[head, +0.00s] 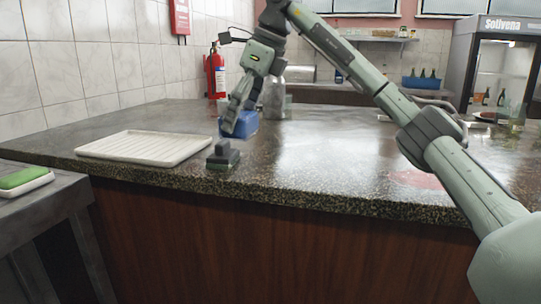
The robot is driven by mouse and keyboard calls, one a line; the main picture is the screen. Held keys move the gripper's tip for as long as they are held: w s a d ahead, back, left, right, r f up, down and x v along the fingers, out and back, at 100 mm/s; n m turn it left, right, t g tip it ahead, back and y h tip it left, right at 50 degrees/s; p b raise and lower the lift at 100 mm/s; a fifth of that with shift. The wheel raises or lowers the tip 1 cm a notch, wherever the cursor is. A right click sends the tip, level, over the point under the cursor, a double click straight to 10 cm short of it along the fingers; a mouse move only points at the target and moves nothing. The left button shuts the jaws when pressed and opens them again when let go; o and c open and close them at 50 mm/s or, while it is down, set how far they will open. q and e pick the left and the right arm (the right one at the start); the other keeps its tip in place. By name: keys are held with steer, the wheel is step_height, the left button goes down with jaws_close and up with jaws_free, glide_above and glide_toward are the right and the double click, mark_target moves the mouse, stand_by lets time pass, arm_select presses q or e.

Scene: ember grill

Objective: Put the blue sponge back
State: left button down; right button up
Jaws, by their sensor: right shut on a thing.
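The blue sponge (246,124) is a blue block above the speckled stone counter (320,165). My right gripper (232,120) points down and is shut on it; the fingers cover part of its left side. I cannot tell whether the sponge touches the counter. A white ribbed tray (145,147) lies empty on the counter to the left of the sponge. My left gripper is not in view.
A small dark block with a raised handle (223,156) stands near the counter's front edge, just below the sponge in view. A green sponge in a white dish (24,180) sits on a lower grey surface at left. A metal container (274,98) stands behind the gripper. The counter's middle is clear.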

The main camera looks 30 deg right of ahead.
steer(key=d+f, duration=0.1)
steer(key=d, duration=0.1)
steer(key=s+d+f, duration=0.1)
steer(key=d+f, duration=0.1)
steer(key=s+d+f, duration=0.1)
steer(key=d, duration=0.2)
steer(key=shift+s+f, duration=0.15)
steer(key=shift+f, duration=0.1)
step_height(320, 180, down, 4)
steer(key=shift+r, duration=0.1)
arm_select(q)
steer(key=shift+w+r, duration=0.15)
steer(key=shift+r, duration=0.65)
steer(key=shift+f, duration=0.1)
arm_select(e)
steer(key=shift+f, duration=0.2)
steer(key=shift+f, duration=0.15)
steer(key=o, duration=1)
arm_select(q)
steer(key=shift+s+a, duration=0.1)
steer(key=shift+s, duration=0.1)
